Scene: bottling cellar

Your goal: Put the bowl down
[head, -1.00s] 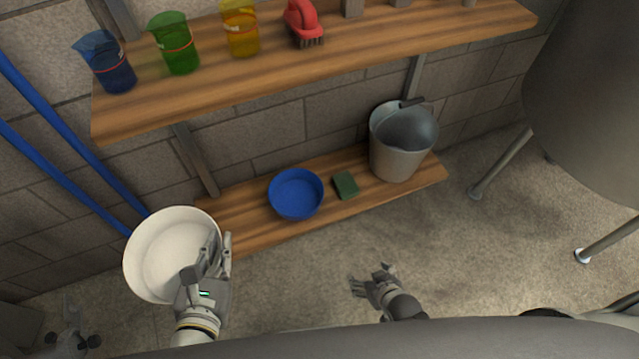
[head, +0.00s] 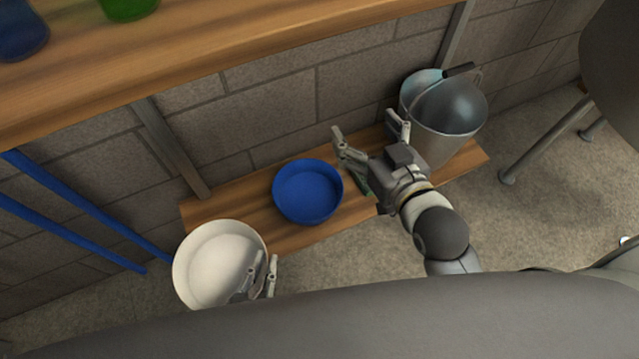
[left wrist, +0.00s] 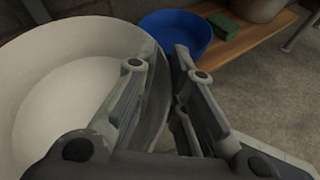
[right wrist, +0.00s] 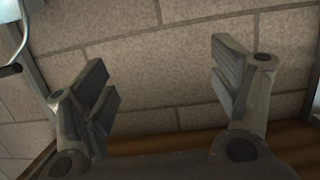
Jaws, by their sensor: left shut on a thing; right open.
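The white bowl (head: 212,262) is at the lower left in the head view, by the left end of the low wooden shelf. My left gripper (head: 262,272) is shut on its right rim; the left wrist view shows the rim of the bowl (left wrist: 88,38) between the fingers (left wrist: 160,85). Whether the bowl touches the shelf is not clear. A blue bowl (head: 307,191) sits on the low shelf (head: 228,207), right of the white one. My right gripper (head: 370,138) is open and empty above the shelf, between the blue bowl and the bucket; its spread fingers also show in the right wrist view (right wrist: 168,95).
A metal bucket (head: 440,115) stands at the shelf's right end. A green sponge (left wrist: 228,27) lies beside the blue bowl. The upper shelf (head: 200,60) overhangs at the top left, with beakers on it. Blue poles (head: 85,218) lean at the left.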

